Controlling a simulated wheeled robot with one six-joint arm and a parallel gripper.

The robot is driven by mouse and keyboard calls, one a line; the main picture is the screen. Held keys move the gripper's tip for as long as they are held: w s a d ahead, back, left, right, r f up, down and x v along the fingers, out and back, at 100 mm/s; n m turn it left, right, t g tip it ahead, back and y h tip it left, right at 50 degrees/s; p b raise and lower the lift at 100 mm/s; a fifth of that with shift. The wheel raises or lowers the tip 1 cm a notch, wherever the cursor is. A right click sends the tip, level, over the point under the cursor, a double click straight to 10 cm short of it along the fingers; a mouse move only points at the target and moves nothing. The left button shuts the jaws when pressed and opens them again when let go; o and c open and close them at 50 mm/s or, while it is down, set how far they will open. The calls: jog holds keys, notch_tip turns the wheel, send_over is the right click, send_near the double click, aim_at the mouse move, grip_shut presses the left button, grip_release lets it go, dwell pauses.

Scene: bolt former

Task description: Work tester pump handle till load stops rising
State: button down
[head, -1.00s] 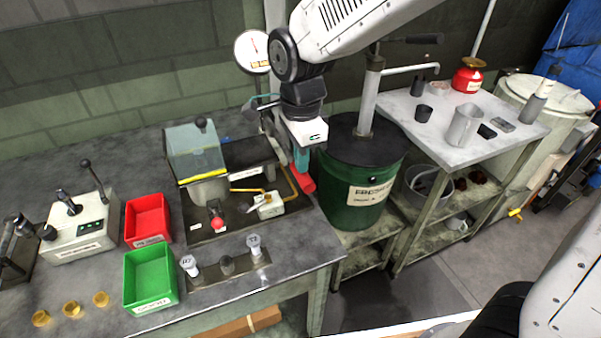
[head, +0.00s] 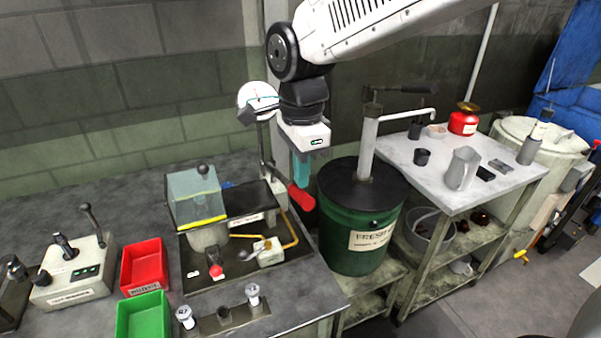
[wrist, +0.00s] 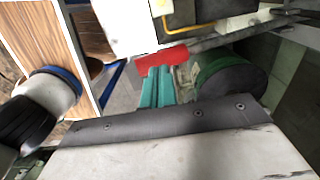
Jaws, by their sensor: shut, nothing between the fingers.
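The tester's pump handle is a dark lever with a red grip (head: 301,198), slanting down to the right at the bench's right end. The red grip also shows in the wrist view (wrist: 162,57). My gripper (head: 301,180) points down with its teal fingers closed and empty, tips at the red grip. In the wrist view the fingertips (wrist: 160,70) meet the grip's near edge; I cannot tell whether they press on it. The tester's clear guard (head: 195,195) is left of the handle.
A green drum (head: 355,240) with a black lid and standpipe stands close right of the handle. A side table (head: 405,155) holds a jug and a red can. Red (head: 145,265) and green (head: 143,315) bins sit at the bench's front left.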

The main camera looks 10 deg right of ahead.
dwell(0.7)
jog(key=s+d+r+n, duration=0.3)
jog(key=s+d+n, duration=0.35)
jog(key=d, duration=0.55)
jog(key=s+d+f+n, duration=0.1)
jog(key=s+d+n, duration=0.3)
jog(key=s, duration=0.2)
jog(key=s+d+f+n+t, duration=0.1)
jog(key=s+d+n, duration=0.3)
jog(key=s, duration=0.3)
jog(key=shift+d, duration=0.35)
